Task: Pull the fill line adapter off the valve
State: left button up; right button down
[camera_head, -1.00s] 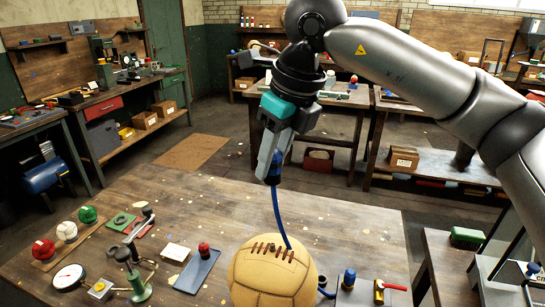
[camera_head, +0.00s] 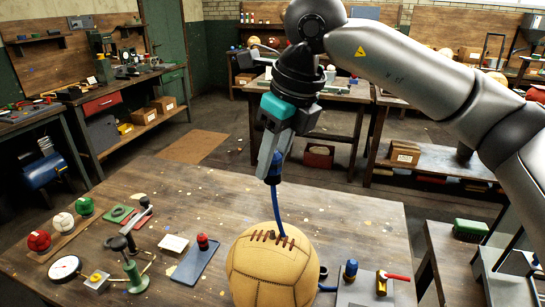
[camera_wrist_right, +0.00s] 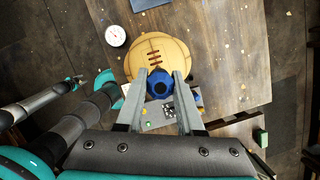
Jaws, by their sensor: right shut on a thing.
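My right gripper (camera_head: 270,172) is shut on the blue fill line adapter (camera_head: 275,172), high above the bench. In the right wrist view the adapter (camera_wrist_right: 160,84) sits between the two fingertips. A blue hose (camera_head: 278,212) runs down from it to the top edge of the tan leather ball (camera_head: 268,272), where it goes out of sight. The ball's brown lacing (camera_head: 272,237) faces up; the ball also shows in the wrist view (camera_wrist_right: 160,52). I cannot make out the valve. The adapter is clear of the ball's visible surface.
The wooden bench (camera_head: 350,220) carries a blue tray (camera_head: 195,262), a dial gauge (camera_head: 64,267) and a green stand (camera_head: 134,272) left of the ball. A red-handled fitting (camera_head: 392,276) and a blue-capped fitting (camera_head: 350,270) stand at its right. The bench behind the ball is mostly clear.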

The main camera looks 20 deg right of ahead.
jog(key=shift+f+b, duration=3.1)
jog(key=shift+f, duration=0.55)
